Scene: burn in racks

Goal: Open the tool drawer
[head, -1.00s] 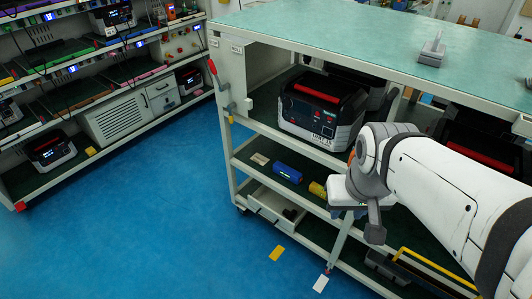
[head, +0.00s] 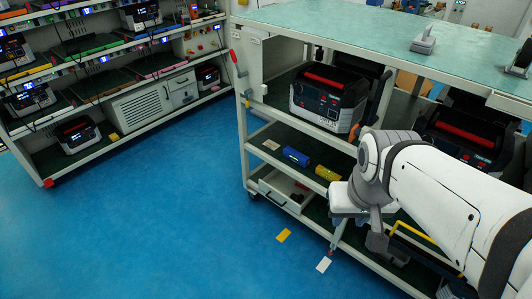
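A pale drawer (head: 272,197) sits low at the left end of the workbench, under the shelf with the blue and yellow rolls. Its light inside and some small dark items in it show from above, so it looks at least partly out. My gripper (head: 376,238) hangs at the end of my white arm, right of the drawer and apart from it, in front of the lower shelves. Its fingers are mostly hidden or too small, so I cannot tell whether they are open.
The workbench (head: 330,25) holds black-and-red units (head: 330,95) on its upper shelf. A blue roll (head: 296,157) and a yellow roll (head: 327,173) lie on the middle shelf. A yellow card (head: 284,235) and a white card (head: 323,264) lie on otherwise clear blue floor.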

